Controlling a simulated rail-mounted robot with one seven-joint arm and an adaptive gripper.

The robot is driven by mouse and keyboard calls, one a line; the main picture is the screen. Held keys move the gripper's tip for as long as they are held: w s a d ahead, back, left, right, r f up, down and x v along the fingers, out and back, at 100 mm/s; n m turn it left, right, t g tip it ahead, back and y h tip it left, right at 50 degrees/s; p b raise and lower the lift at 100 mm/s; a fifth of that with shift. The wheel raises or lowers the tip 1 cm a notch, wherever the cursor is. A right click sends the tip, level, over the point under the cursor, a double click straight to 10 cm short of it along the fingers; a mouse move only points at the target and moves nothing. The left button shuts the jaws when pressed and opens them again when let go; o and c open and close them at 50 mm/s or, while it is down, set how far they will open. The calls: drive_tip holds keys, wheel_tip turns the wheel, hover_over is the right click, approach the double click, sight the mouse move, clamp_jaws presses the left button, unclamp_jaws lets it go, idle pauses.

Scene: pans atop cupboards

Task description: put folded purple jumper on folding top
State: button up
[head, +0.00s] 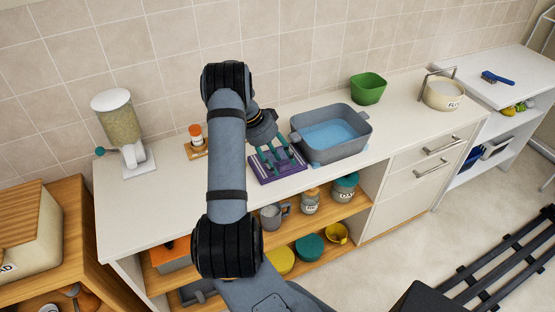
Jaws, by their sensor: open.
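The folded purple jumper (264,178) lies flat on the white counter, left of the grey basin. My gripper (276,163) points down over the jumper, with its greenish fingers apart. The fingers overlap the jumper in this view, and I cannot tell whether they touch it. My arm and gripper hide part of the counter and the jumper's far side. I cannot tell for sure which surface is the folding top; a separate white top (520,90) with a blue brush (497,78) stands at the far right.
The grey basin (357,148) holding water stands close right of the jumper. A green bowl (369,88) and a cream handled pot (443,95) stand farther right. A cereal dispenser (122,128) and small orange-capped bottle (196,133) are left. Bare counter (420,125) lies right of the basin.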

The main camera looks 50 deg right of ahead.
drive_tip(key=shift+s+d+f, duration=0.2)
drive_tip(key=shift+d+f, duration=0.05)
drive_tip(key=shift+f, duration=0.35)
drive_tip(key=shift+c, duration=0.4)
clamp_jaws()
idle(0.4)
